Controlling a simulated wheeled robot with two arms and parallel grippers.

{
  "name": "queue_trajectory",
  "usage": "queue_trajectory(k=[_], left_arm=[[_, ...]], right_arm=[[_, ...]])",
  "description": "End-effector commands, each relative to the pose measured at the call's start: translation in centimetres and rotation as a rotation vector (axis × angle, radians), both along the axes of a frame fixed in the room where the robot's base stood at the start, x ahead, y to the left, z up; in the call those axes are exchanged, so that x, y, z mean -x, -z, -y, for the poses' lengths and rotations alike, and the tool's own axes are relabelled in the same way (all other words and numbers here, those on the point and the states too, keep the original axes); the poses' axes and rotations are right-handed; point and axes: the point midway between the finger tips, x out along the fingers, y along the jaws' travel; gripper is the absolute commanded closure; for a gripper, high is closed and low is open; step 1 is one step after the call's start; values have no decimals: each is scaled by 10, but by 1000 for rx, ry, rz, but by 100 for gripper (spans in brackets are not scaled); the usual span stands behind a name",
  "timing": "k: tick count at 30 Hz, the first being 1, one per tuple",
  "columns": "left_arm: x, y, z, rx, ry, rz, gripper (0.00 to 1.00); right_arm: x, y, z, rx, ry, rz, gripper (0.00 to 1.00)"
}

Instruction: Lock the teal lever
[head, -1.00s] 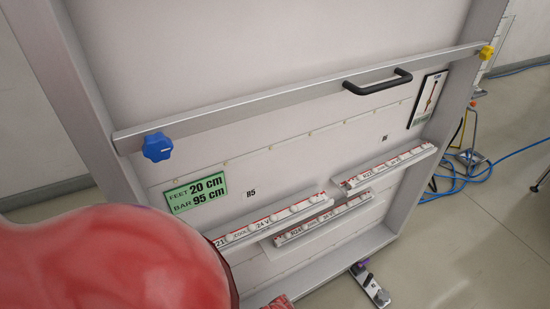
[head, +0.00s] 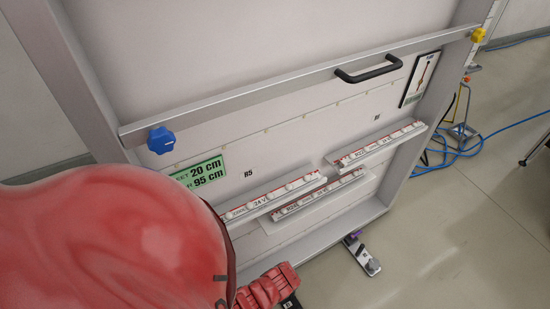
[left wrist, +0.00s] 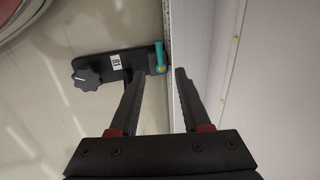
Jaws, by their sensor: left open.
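The teal lever (left wrist: 160,55) shows in the left wrist view, upright in the picture at the right end of a dark foot bracket (left wrist: 118,66), close beside the panel's edge. My left gripper (left wrist: 160,76) is open and empty. Its two fingers point toward the lever, with the lever just beyond the tips and between their lines. I cannot tell how far apart in depth they are. In the head view my red left arm fills the lower left, and I cannot make out a teal lever there. My right gripper is in neither view.
The bracket carries a black star knob (left wrist: 87,74). A large framed panel (head: 270,40) has a crossbar with a blue knob (head: 161,140), a yellow knob (head: 478,35) and a black handle (head: 368,70). Another foot (head: 362,256) sticks out at lower right. Blue cable (head: 480,140) lies on the floor.

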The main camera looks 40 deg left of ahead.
Motion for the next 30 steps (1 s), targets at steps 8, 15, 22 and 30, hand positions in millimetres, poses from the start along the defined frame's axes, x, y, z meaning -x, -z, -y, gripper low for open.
queue_trajectory(k=[8,15,22,30], left_arm=[[4,-45,11,1,1,3,53],[6,-66,16,0,-1,0,53],[7,-70,17,0,-1,-1,53],[6,-70,17,0,-1,-1,53]], right_arm=[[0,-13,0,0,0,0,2],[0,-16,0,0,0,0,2],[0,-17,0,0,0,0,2],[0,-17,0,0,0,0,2]])
